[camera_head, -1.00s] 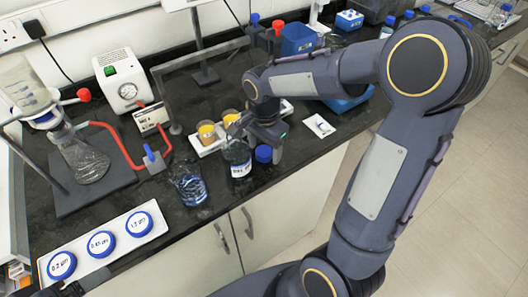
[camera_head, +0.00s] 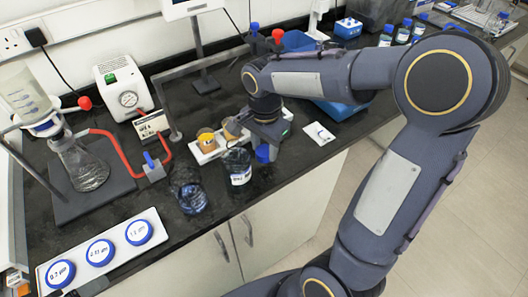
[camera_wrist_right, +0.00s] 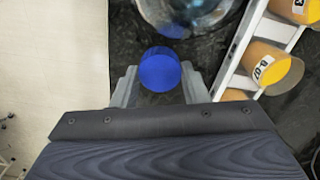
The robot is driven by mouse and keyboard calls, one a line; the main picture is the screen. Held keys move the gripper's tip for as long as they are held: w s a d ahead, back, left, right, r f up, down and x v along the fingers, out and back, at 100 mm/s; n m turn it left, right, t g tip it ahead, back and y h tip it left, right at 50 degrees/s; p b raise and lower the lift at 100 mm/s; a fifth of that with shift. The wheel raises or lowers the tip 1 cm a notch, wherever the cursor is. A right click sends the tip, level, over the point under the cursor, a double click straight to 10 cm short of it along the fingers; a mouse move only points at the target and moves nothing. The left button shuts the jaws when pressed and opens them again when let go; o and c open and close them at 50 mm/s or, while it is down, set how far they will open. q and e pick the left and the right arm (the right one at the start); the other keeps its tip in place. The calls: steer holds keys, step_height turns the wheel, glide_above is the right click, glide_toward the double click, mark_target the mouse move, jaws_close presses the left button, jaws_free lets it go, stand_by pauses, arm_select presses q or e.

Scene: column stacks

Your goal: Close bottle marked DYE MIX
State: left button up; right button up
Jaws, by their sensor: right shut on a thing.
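The bottle (camera_head: 238,168) is clear with dark contents and a white label too small to read for sure. It stands upright near the counter's front edge, with no cap on its mouth. Its rounded glass shows at the top of the right wrist view (camera_wrist_right: 185,14). A blue cap (camera_wrist_right: 160,70) is between the fingers of my right gripper (camera_wrist_right: 160,84), which is shut on it. In the head view the cap (camera_head: 263,153) is just right of the bottle, under my right gripper (camera_head: 264,143). My left gripper is not in view.
A glass beaker (camera_head: 188,188) stands just left of the bottle. A white rack (camera_head: 208,152) with amber-filled jars is behind it. A tray (camera_head: 145,215) with several blue-rimmed discs is at front left. A flask (camera_head: 85,165) with a red hose stands further left.

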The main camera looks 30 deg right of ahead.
steer(key=s+a+r, duration=0.1)
steer(key=s+r, duration=0.8)
steer(key=s, duration=0.4)
steer(key=shift+s+r+b, duration=0.2)
steer(key=shift+s+b, duration=0.2)
steer(key=shift+b, duration=0.05)
